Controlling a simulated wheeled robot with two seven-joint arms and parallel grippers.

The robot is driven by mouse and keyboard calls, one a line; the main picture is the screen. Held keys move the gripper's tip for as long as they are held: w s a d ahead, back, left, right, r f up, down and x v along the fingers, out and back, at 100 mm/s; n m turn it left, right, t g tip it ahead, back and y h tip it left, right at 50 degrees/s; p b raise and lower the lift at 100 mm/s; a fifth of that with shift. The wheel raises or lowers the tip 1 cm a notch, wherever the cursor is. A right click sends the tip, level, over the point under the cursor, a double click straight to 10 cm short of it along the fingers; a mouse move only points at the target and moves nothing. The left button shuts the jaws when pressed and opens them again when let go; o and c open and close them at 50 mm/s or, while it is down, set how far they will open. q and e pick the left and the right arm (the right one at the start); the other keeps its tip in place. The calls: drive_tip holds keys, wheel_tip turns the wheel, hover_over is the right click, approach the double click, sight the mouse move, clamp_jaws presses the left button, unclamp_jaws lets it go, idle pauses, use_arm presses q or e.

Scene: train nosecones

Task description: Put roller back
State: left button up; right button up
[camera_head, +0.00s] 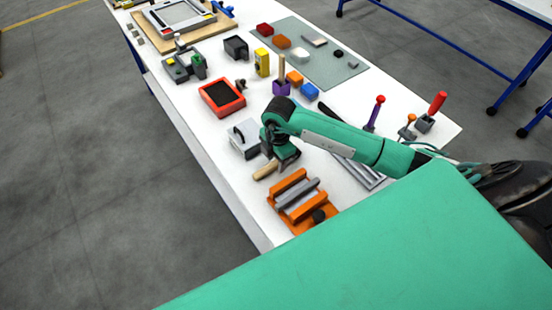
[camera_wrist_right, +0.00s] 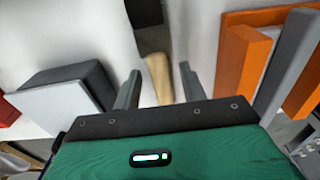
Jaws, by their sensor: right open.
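A tool with a pale wooden handle (camera_head: 265,169) lies on the white table under my right gripper; I take it to be the roller, but its head is hidden by the gripper in the head view. In the right wrist view the wooden handle (camera_wrist_right: 158,78) lies between the fingers, joined to a dark part (camera_wrist_right: 152,38) that runs out of the top. My right gripper (camera_head: 284,157) points down and is open, its fingertips (camera_wrist_right: 159,88) on either side of the handle with gaps. My left gripper is not in view.
An orange rack (camera_head: 297,203) with grey bars stands just to the right front. A grey box (camera_head: 244,139) is close on the left. A red tray (camera_head: 222,96), a purple holder (camera_head: 281,88) and a grey mat (camera_head: 335,68) with small blocks are farther back.

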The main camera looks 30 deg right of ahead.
drive_tip(key=shift+r, duration=0.15)
wheel_tip(320, 180, up, 12)
drive_tip(key=b, duration=0.3)
drive_tip(key=shift+d, duration=0.3)
